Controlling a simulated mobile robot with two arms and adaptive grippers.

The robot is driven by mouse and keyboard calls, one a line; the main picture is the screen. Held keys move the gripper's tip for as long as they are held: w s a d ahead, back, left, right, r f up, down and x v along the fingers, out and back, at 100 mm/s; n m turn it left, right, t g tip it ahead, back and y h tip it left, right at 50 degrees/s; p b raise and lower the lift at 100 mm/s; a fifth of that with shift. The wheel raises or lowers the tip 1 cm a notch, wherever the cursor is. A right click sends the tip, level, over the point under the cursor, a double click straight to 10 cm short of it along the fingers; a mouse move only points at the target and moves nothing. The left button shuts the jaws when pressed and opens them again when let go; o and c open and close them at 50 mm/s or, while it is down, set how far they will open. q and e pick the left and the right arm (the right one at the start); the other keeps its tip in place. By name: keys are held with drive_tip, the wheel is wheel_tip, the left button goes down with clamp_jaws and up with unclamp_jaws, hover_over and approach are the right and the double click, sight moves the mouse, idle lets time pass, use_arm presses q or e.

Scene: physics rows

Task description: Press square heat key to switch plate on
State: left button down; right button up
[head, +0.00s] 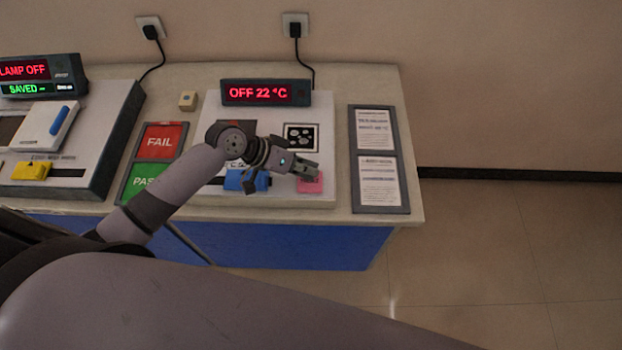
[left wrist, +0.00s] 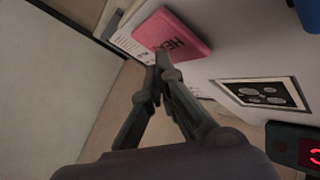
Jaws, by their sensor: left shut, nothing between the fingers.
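The square heat key (head: 311,185) is pink and sits at the front right of the white hot-plate unit (head: 326,140). In the left wrist view the key (left wrist: 172,32) shows dark letters, partly covered by my fingers. My left gripper (head: 312,173) is shut and empty, with its fingertips at the key's edge. In the left wrist view the closed fingertips (left wrist: 161,62) overlap the lettering; I cannot tell whether they touch it. The display (head: 266,92) reads OFF 22 °C in red. My right gripper is not in view.
Printed sheets (head: 378,130) lie to the right. FAIL (head: 160,141) and PASS pads and another device lie left. A small beige block (head: 188,100) stands behind.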

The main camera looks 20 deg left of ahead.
use_arm(q)
drive_tip(key=shift+f, duration=0.4)
drive_tip(key=shift+r, duration=0.1)
idle(0.3)
drive_tip(key=shift+r+p, duration=0.8)
drive_tip(key=shift+r, duration=0.05)
wheel_tip(320, 180, up, 6)
drive_tip(key=p, duration=0.6)
